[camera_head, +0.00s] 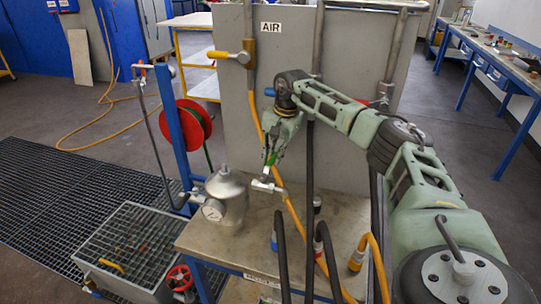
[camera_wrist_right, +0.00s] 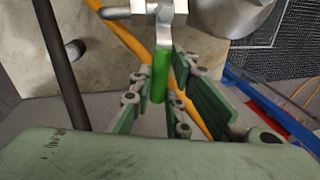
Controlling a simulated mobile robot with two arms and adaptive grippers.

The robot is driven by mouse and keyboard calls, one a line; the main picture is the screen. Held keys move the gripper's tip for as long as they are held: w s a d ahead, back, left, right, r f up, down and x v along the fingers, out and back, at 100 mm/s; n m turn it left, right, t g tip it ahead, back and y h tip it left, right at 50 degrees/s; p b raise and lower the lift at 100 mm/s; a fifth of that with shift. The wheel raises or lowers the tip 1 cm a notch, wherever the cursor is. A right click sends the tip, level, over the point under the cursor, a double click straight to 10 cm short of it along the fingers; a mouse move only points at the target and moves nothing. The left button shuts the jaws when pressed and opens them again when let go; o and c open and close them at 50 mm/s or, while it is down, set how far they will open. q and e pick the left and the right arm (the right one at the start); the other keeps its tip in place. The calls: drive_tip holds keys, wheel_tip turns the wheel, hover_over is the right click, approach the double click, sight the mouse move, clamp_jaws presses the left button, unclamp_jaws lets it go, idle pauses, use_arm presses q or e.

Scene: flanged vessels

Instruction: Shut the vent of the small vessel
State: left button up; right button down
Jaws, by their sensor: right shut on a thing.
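The small vessel (camera_head: 228,190) is a metal pot with a domed lid and a round gauge (camera_head: 213,210) on its front. It stands on the bench left of my right gripper, and part of it shows at the top of the right wrist view (camera_wrist_right: 228,14). A metal pipe with a valve (camera_head: 267,185) comes off its right side. The valve's green vent handle (camera_wrist_right: 160,76) lies between the fingers of my right gripper (camera_wrist_right: 160,92). My right gripper (camera_head: 271,156) is shut on this handle, coming from above. In the head view the fingers partly hide the handle. My left gripper is not in view.
A grey panel (camera_head: 340,80) with a yellow air valve (camera_head: 231,56) stands behind the bench (camera_head: 215,240). An orange hose (camera_head: 290,210) and dark hoses hang close to my right gripper. A red hose reel (camera_head: 193,125) is at the left. A grated tank (camera_head: 130,245) sits front left.

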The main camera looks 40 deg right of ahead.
drive_tip(key=c, duration=1.7)
unclamp_jaws()
drive_tip(key=shift+o, duration=0.2)
drive_tip(key=shift+a, duration=0.1)
